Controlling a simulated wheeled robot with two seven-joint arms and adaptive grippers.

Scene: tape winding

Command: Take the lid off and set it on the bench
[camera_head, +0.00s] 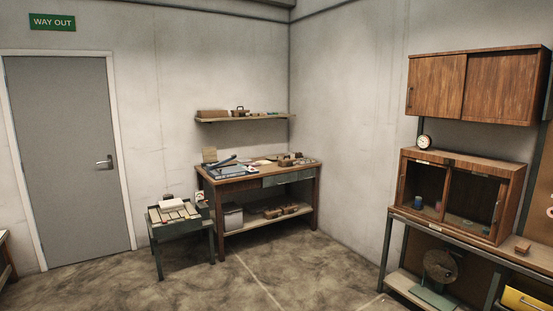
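A wooden-topped workbench (221,182) stands in the far corner with tools and small items on it. A second bench (405,212) runs along the right wall and carries a wooden cabinet (459,162) with dark glazed fronts. A blue cylinder shows inside the cabinet, behind the glass. I cannot pick out a lid or the container it belongs to; things are small at this distance. Neither of my grippers is in view.
A small dark table (159,234) with a pale tray-like item stands left of the workbench. A grey door (65,150) is at the left. A grinder-like wheel (440,266) sits under the right bench. The middle floor (280,270) is clear.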

